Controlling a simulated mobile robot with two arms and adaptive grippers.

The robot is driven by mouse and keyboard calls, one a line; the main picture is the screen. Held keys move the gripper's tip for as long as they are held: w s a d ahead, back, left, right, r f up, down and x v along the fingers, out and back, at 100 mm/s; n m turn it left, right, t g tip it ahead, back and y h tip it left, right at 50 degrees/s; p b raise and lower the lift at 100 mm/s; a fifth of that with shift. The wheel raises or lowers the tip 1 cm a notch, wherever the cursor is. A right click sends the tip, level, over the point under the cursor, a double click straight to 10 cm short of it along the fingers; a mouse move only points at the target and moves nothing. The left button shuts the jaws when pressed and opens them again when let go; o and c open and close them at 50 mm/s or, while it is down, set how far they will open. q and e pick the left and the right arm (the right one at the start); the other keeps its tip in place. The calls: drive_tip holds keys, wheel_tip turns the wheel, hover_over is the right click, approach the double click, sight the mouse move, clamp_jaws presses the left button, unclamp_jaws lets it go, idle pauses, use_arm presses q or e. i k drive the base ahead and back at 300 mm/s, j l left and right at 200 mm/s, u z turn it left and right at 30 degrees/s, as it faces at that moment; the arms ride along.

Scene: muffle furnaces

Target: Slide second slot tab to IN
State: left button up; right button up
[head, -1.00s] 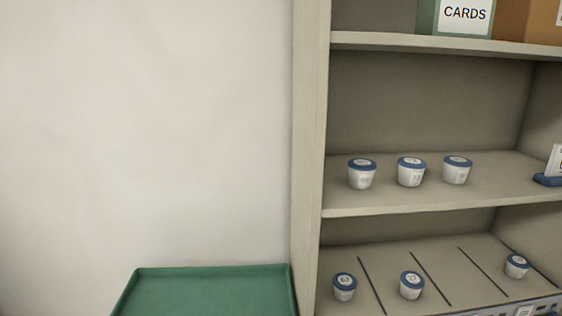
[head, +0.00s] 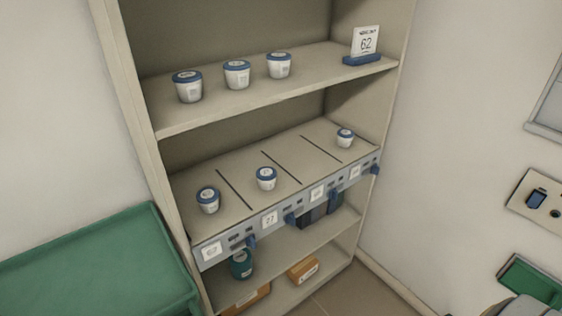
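The slotted shelf (head: 240,150) has a grey front rail (head: 228,244) with a number card and a blue tab for each slot. The second slot, from the left, has a card (head: 269,219) that seems to read 27. Its blue tab (head: 291,218) sits towards the right end of its section. The first slot's tab (head: 250,241) sits similarly to its left. The rail's small markings are too small to read. A blue-lidded white cup (head: 267,178) stands in the second slot.
Cups stand in the first (head: 208,200) and fourth (head: 345,138) slots; the third is empty. The shelf above holds three cups and a card (head: 366,42) reading 62. A green tray (head: 95,262) lies left. A wall panel (head: 540,197) is right.

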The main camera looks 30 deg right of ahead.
sight(290, 219)
drive_tip(key=z, duration=1.15)
